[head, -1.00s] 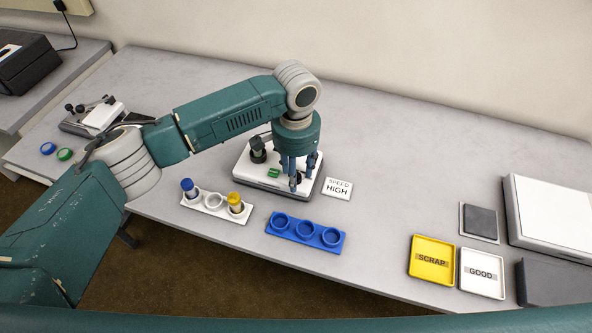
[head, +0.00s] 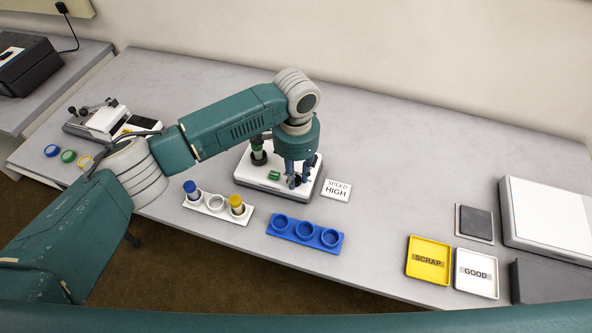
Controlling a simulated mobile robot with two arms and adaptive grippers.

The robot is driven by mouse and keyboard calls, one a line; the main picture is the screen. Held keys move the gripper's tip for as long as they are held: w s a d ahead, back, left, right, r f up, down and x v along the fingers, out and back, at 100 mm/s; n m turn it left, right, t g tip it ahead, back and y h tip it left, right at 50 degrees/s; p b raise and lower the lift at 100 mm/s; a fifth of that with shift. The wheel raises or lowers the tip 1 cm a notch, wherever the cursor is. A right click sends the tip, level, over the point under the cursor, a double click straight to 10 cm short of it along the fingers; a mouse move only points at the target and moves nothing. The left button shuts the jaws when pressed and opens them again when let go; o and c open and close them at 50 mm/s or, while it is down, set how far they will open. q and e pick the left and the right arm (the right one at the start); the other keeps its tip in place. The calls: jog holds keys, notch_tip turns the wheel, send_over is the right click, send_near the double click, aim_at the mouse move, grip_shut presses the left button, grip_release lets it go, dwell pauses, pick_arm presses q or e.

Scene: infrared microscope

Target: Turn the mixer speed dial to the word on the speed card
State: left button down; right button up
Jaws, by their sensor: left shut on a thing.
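The mixer (head: 248,176) is a white box on a dark base in the middle of the table. A green button or display (head: 274,175) shows on its top, and a green-banded vial (head: 258,153) stands in its dark holder. The speed card (head: 336,190) lies flat just right of the mixer and reads "SPEED HIGH". My left gripper (head: 296,182) points down over the mixer's right part, shut on the speed dial. The fingers hide the dial and its markings, so its setting cannot be read. My right gripper is not in view.
A white rack (head: 214,205) with a blue-capped and a yellow-capped vial stands in front of the mixer. A blue rack (head: 304,233) with empty wells is right of it. Yellow SCRAP (head: 428,274) and white GOOD (head: 476,285) trays lie front right. The table behind the card is clear.

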pick_arm(q)
jog(key=m+p, duration=0.1)
jog(key=m, duration=0.1)
jog(key=shift+r+m, duration=0.15)
jog(key=shift+m, duration=0.25)
jog(key=m+p, duration=0.1)
jog(key=m, duration=0.1)
jog(key=shift+m, duration=0.4)
jog(key=m, duration=0.5)
jog(key=shift+w+p, duration=0.1)
jog(key=shift+p, duration=0.3)
jog(key=m, duration=0.4)
jog(key=shift+m, duration=2.9)
jog(key=c, duration=1.6)
grip_release()
jog(key=shift+c, duration=0.2)
jog(key=shift+o, duration=0.6)
